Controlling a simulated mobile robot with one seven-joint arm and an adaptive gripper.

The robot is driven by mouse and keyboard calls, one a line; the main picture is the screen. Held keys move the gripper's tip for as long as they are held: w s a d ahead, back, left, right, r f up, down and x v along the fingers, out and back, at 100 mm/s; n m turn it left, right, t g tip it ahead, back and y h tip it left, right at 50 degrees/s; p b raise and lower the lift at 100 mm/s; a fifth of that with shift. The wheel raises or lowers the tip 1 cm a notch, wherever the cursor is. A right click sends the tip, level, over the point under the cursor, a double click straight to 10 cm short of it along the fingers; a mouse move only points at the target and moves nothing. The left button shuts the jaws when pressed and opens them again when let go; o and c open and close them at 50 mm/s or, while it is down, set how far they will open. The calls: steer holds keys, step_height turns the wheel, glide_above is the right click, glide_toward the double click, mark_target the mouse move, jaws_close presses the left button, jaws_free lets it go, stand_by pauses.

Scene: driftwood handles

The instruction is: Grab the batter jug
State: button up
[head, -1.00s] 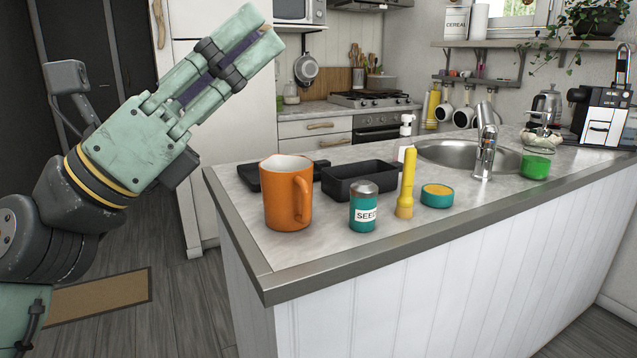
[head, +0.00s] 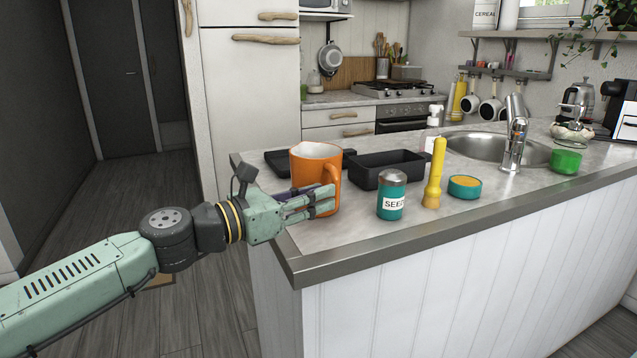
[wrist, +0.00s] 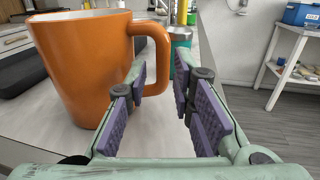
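The batter jug appears to be the orange jug (head: 312,168) with a loop handle, upright near the left end of the counter. In the wrist view the orange jug (wrist: 85,65) fills the left side, its handle (wrist: 158,62) pointing right. My gripper (head: 325,200) is at the near side of the jug, low by the handle. In the wrist view my gripper (wrist: 163,85) is open, its purple pads apart. Nothing is held between the pads.
A black loaf pan (head: 385,172) and a dark flat tray (head: 278,165) lie behind. The counter's front edge (head: 400,252) runs below my gripper.

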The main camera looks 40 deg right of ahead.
mark_target(336, 203)
steer(key=d, duration=0.1)
steer(key=d+p, duration=0.1)
steer(key=d, duration=0.2)
steer(key=shift+s+r, duration=0.2)
steer(key=shift+s, duration=0.05)
steer(key=shift+d+f, duration=0.1)
steer(key=shift+d, duration=0.2)
jaws_close()
stand_by(0.3)
